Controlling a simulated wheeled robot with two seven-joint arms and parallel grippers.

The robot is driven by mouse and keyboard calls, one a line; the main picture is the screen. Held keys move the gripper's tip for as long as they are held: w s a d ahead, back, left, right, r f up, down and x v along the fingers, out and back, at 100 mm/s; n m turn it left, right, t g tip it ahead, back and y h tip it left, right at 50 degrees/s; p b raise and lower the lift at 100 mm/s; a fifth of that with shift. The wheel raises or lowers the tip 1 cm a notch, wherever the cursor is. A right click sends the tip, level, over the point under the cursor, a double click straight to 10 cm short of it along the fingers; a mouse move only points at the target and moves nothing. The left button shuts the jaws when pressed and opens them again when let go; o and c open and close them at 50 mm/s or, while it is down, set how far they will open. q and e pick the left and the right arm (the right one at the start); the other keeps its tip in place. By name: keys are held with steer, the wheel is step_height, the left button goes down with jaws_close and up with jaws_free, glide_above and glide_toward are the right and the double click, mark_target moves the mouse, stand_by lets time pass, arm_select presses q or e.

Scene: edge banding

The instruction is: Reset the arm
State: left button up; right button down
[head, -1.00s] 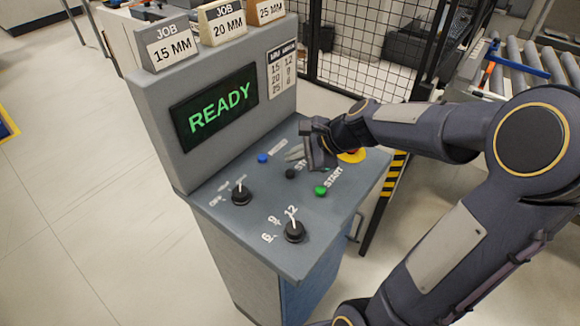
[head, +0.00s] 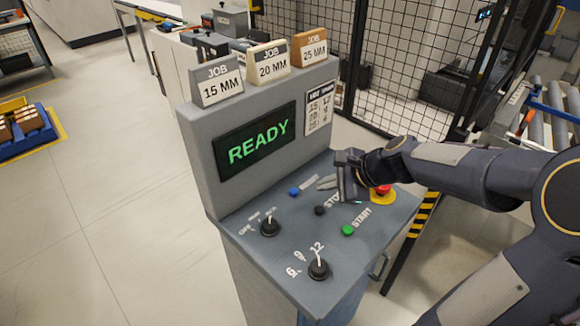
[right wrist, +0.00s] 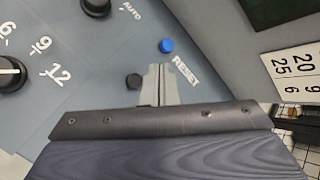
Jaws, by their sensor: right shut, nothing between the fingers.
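My right arm comes in from the right in the head view. My right gripper (head: 326,183) is over the sloped control panel (head: 262,285), its fingers shut and empty. In the right wrist view the closed fingertips (right wrist: 157,72) point between the blue RESET button (right wrist: 167,46) and the black button (right wrist: 134,81). I cannot tell whether they touch the panel. In the head view the blue button (head: 294,192), black STOP button (head: 320,210) and green START button (head: 348,230) are visible. My left gripper is not in view.
The screen (head: 255,142) reads READY. A red emergency button (head: 383,190) on a yellow base is partly behind my gripper. Job cards (head: 217,82) stand on top. A mesh fence (head: 400,80) and roller conveyor (head: 550,105) are behind.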

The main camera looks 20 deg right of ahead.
steer(key=s+a+n+g, duration=0.1)
steer(key=s+a+n, duration=0.3)
steer(key=s+n, duration=0.5)
steer(key=s+a+n+g+h, duration=0.1)
steer(key=s+a+n, duration=0.3)
steer(key=s+n, duration=0.5)
steer(key=s, duration=0.3)
steer(key=shift+r, duration=0.1)
